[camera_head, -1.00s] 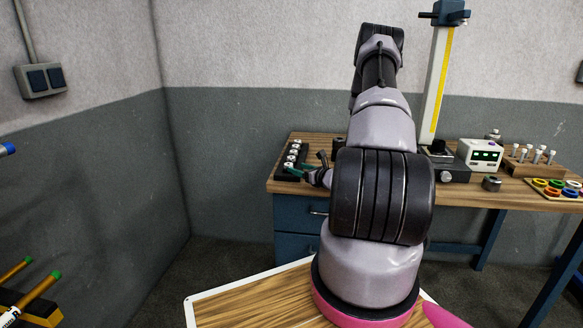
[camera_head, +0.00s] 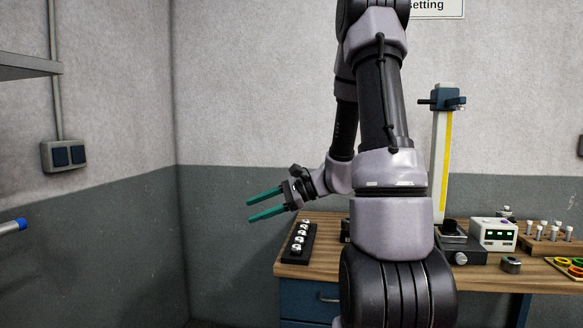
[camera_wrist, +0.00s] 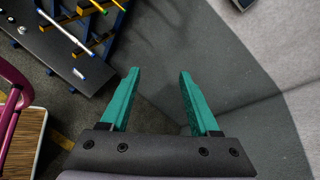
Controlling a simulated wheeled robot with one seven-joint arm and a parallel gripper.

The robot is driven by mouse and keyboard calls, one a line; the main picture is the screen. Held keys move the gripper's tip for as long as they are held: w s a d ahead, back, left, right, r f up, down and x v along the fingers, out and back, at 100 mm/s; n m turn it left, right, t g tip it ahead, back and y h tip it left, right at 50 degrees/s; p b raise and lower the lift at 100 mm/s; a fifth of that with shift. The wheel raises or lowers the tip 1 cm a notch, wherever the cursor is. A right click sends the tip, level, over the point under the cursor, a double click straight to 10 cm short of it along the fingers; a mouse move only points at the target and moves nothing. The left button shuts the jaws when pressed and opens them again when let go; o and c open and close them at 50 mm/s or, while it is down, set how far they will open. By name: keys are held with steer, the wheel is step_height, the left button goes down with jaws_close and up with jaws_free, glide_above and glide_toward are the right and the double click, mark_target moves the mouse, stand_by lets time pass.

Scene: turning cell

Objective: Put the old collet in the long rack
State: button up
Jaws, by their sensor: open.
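My gripper (camera_head: 249,210) is open and empty, raised above and left of the bench's left end. Its two teal fingers point left. In the wrist view my gripper (camera_wrist: 159,72) has nothing between its fingers, only wall and floor beyond. The long black rack (camera_head: 309,243) lies at the left end of the bench, below and just right of the fingers. It holds a row of several small collets (camera_head: 299,240) with pale metal tops. I cannot tell which one is the old collet.
The wooden bench (camera_head: 330,261) also carries a tall yellow-scaled gauge (camera_head: 442,165), a white display box (camera_head: 494,233), a wooden block with several pegs (camera_head: 545,246) and coloured rings (camera_head: 575,268). A rack with coloured rods (camera_wrist: 78,22) shows in the wrist view. Open air surrounds the gripper.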

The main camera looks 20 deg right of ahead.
steer(key=s+d+r+n+t+h, duration=0.1)
steer(key=s+d+r+n+h, duration=0.1)
steer(key=s+r+n+h, duration=0.8)
steer(key=s+r+n, duration=0.2)
steer(key=s+r, duration=0.2)
steer(key=s, duration=0.3)
steer(key=shift+s+t+h, duration=0.2)
steer(key=shift+t+h, duration=0.1)
steer(key=shift+t, duration=0.1)
